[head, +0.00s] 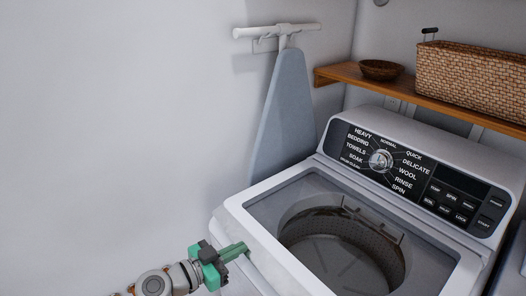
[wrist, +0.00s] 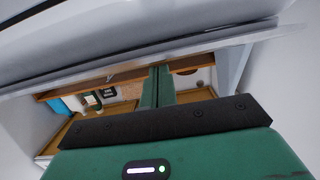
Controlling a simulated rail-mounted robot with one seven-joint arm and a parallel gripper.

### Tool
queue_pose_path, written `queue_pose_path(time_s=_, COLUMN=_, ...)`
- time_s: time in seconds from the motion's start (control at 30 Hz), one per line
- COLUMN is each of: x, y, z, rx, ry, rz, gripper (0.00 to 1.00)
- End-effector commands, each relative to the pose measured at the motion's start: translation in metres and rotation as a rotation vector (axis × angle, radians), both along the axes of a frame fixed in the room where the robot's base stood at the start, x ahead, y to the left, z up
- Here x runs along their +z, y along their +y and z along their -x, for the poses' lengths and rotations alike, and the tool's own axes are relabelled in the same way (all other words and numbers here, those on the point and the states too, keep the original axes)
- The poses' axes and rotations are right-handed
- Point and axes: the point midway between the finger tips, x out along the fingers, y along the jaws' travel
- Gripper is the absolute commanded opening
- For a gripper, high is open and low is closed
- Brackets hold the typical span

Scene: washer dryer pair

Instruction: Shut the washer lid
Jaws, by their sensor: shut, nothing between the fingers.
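The white washer (head: 245,212) stands at the right in the head view. Its drum (head: 345,250) shows inside a grey, glass-like top panel in a white frame. I cannot tell whether this panel is the lid lying low or the inner deck. My gripper (head: 243,247), green and dark, is at the washer's left edge, its fingers pointing towards it. In the wrist view the green fingers (wrist: 160,72) are together and empty, beneath a broad pale panel (wrist: 130,30) with a thin edge. Whether they touch it is unclear.
The washer's control panel (head: 420,180) rises at its back. A wooden shelf (head: 350,75) above holds a wicker basket (head: 470,78) and a small bowl (head: 381,69). An ironing board (head: 286,115) hangs on the wall. The space left of the washer looks clear.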

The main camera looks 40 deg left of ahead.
Motion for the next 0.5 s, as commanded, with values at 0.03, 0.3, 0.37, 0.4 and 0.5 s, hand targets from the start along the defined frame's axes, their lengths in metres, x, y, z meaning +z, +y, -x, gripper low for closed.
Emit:
queue_pose_path(time_s=0.03, x=-0.021, y=-0.002, z=0.001, rx=0.002, ry=0.035, rz=0.01, gripper=0.0)
queue_pose_path(time_s=0.3, x=-0.021, y=-0.002, z=0.001, rx=0.001, ry=0.035, rz=0.009, gripper=0.0)
queue_pose_path(time_s=0.37, x=-0.02, y=-0.002, z=0.001, rx=0.001, ry=0.034, rz=0.009, gripper=0.0)
queue_pose_path(time_s=0.4, x=-0.017, y=-0.002, z=0.001, rx=0.001, ry=0.033, rz=0.008, gripper=0.0)
queue_pose_path(time_s=0.5, x=0.001, y=-0.003, z=0.002, rx=-0.001, ry=0.026, rz=0.005, gripper=0.0)
